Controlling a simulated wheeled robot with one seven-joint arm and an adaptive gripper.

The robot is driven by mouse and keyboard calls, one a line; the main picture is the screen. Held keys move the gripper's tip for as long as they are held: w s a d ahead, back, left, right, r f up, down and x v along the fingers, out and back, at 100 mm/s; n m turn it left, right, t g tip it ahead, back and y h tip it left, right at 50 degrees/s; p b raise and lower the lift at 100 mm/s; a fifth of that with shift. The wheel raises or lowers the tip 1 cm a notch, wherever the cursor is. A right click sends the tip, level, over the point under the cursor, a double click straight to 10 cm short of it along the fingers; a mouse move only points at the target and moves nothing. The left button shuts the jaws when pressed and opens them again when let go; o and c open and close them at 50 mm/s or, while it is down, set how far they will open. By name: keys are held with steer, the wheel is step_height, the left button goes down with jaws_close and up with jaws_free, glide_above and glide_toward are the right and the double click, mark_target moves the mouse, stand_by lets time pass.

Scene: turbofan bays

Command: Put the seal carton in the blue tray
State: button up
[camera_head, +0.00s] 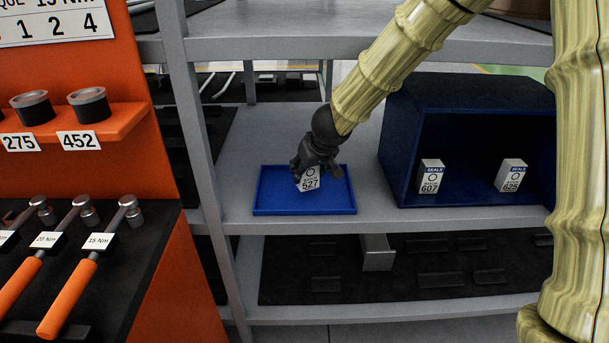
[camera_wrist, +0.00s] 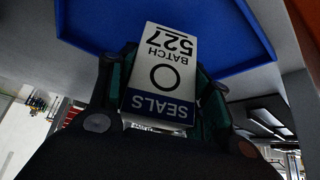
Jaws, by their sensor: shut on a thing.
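The seal carton (camera_head: 309,181) is a small white box marked 527, low over the blue tray. In the wrist view the carton (camera_wrist: 160,75) reads SEALS BATCH 527, with a dark blue band. My gripper (camera_head: 312,165) is shut on the carton, its fingers on either side of it. The blue tray (camera_head: 275,203) is flat and shallow and lies on the grey shelf; it also shows in the wrist view (camera_wrist: 240,65). I cannot tell whether the carton touches the tray floor.
A dark blue open bin (camera_head: 455,100) stands to the right on the same shelf (camera_head: 375,215), holding cartons 607 (camera_head: 430,177) and 625 (camera_head: 511,176). A grey shelf post (camera_head: 200,130) rises left of the tray. An orange tool stand (camera_head: 165,265) is further left.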

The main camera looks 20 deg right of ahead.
mark_target(305, 177)
steer(key=shift+w+a, duration=0.15)
steer(key=shift+w, duration=0.8)
step_height(305, 177, down, 4)
steer(key=b, duration=0.3)
steer(key=shift+r, duration=0.1)
steer(key=shift+s+r, duration=0.1)
steer(key=o, duration=1)
steer(key=shift+o, duration=0.2)
